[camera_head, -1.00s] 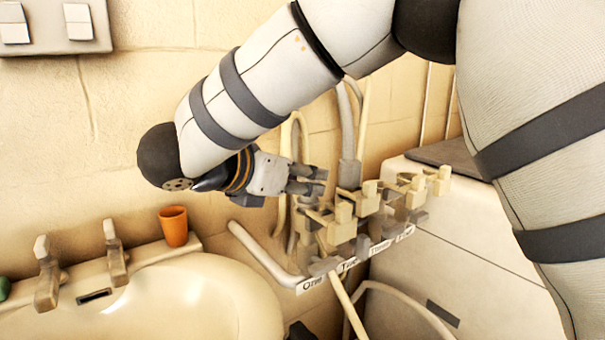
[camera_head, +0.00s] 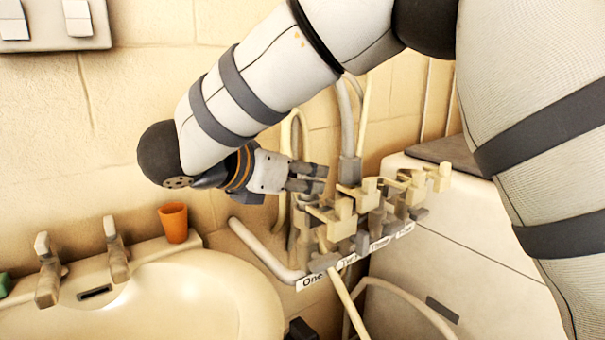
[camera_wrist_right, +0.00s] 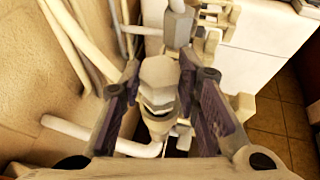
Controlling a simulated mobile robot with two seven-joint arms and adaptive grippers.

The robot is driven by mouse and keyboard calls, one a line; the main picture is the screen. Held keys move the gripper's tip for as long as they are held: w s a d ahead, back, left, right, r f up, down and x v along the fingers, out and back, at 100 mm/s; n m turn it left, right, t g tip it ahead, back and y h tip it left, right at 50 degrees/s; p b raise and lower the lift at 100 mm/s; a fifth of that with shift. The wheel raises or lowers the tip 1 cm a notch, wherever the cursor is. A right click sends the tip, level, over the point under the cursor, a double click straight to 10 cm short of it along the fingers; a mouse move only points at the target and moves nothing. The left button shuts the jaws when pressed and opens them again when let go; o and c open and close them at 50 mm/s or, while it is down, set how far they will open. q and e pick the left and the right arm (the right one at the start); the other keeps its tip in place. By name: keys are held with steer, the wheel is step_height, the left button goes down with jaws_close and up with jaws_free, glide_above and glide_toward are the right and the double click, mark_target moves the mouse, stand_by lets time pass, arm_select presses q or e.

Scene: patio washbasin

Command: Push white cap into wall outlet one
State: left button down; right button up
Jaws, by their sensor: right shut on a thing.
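My right gripper (camera_head: 322,179) reaches in from above, just left of and above the row of outlet valves on the wall. In the right wrist view, a pale faceted piece that looks like the white cap (camera_wrist_right: 157,74) sits between the two dark fingers, and my gripper is shut on it. The cap cannot be made out in the head view. Wall outlet one is the nearest valve (camera_head: 340,225) in the row, above the label strip (camera_head: 313,280) reading "One". Whether cap and outlet touch cannot be told. My left gripper is not in view.
More valves (camera_head: 418,187) follow to the right along the strip. Grey and cream hoses (camera_head: 348,110) rise behind them, and a white pipe (camera_head: 262,248) bends below. A washbasin (camera_head: 190,300) with an orange cup (camera_head: 174,222) is at left, and a white appliance (camera_head: 470,255) at right.

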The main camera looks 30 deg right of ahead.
steer(key=shift+f, duration=0.45)
steer(key=o, duration=0.8)
steer(key=v, duration=1.1)
